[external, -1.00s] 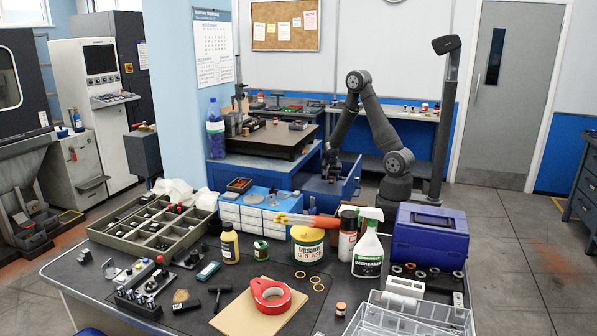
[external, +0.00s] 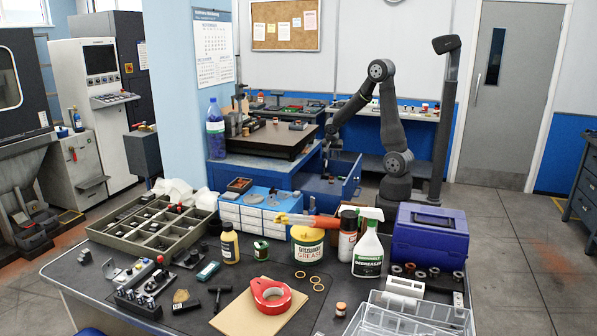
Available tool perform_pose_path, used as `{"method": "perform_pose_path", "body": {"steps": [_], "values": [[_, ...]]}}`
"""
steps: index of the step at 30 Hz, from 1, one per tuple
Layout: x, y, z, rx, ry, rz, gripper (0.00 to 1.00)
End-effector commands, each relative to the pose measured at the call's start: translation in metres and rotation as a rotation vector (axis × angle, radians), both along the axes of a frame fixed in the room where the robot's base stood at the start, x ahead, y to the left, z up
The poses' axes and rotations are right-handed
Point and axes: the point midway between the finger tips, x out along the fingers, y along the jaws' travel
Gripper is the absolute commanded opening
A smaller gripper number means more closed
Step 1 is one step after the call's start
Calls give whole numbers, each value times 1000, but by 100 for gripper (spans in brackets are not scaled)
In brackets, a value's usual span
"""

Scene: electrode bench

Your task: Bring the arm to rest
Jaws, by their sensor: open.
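My arm (external: 391,125) stands at the back, beside the blue workbench. Its elbow is bent high and the forearm slopes down to the left. My gripper (external: 331,142) hangs at the forearm's end, small in the view, above the open blue drawer (external: 345,185) at the bench's right side. It is open, and I see nothing held in it. Small items (external: 328,178) lie in the drawer, too small to name.
The dark surface plate (external: 268,138) on the bench is left of my gripper. A dark post (external: 445,120) stands close to the right of my arm. A back shelf (external: 405,112) holds small bottles. The cluttered front table (external: 190,320) is apart from the arm.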

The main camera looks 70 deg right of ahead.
Motion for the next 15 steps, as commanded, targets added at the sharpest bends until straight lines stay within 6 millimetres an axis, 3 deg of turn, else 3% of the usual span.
{"method": "perform_pose_path", "body": {"steps": [15], "values": [[1,0,101,-2,-4,-1,49]]}}
